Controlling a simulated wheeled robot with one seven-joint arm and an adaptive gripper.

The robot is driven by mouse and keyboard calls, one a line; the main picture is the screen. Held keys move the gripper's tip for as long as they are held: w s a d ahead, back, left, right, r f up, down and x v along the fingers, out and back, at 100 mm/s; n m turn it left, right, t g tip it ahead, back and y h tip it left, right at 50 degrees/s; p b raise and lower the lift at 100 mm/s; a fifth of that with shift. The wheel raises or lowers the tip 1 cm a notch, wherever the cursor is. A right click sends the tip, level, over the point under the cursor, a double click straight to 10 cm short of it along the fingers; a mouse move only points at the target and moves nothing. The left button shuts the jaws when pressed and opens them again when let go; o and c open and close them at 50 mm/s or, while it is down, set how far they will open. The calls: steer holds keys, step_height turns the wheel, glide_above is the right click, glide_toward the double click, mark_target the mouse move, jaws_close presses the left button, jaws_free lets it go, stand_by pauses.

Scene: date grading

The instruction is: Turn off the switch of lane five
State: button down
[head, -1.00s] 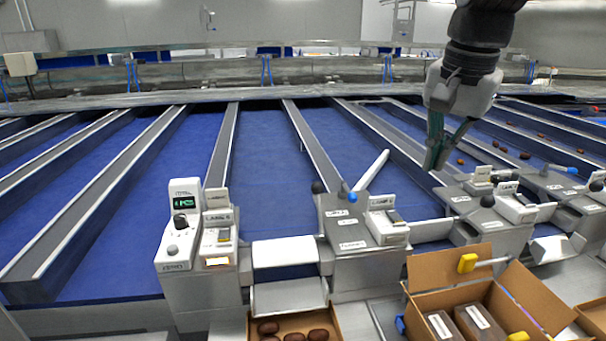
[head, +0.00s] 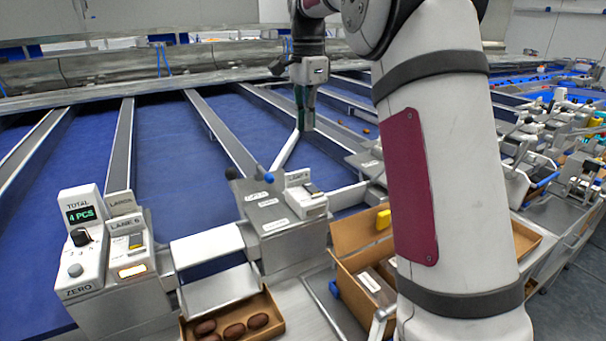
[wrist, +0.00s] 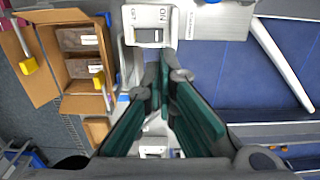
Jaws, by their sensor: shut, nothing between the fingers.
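A white switch box (head: 305,196) with a small dark-and-yellowish switch (head: 312,188) stands on the middle grey console. Its lane label looks like five but is too small to read surely. My gripper (head: 306,126) is shut and empty, pointing down above and behind this box, apart from it. In the wrist view a white box (wrist: 150,17) with a dark switch (wrist: 149,36) lies just beyond the fingertips of my gripper (wrist: 166,62). I cannot tell which way the switch is set. Another switch box (head: 127,245), labelled lane 6, stands at the left.
A counter unit (head: 82,240) reading 4 PCS stands beside the lane 6 box. A white bar (head: 284,150) and black and blue knobs rise behind the middle console (head: 275,235). An open cardboard box (head: 352,240) is at its right; a date tray (head: 265,297) is in front.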

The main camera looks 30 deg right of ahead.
mark_target(307, 184)
steer(key=shift+f, duration=0.1)
step_height(307, 184, down, 13)
steer(key=p, duration=0.2)
steer(key=shift+p, duration=0.3)
steer(key=shift+f, duration=0.4)
steer(key=shift+f, duration=0.1)
steer(key=shift+w+f+b, duration=0.15)
steer(key=shift+f+b, duration=0.15)
steer(key=shift+s+r, duration=0.1)
steer(key=shift+s, duration=0.1)
steer(key=shift+s+r+p, duration=0.35)
steer(key=shift+s+p, duration=0.2)
steer(key=shift+s, duration=0.05)
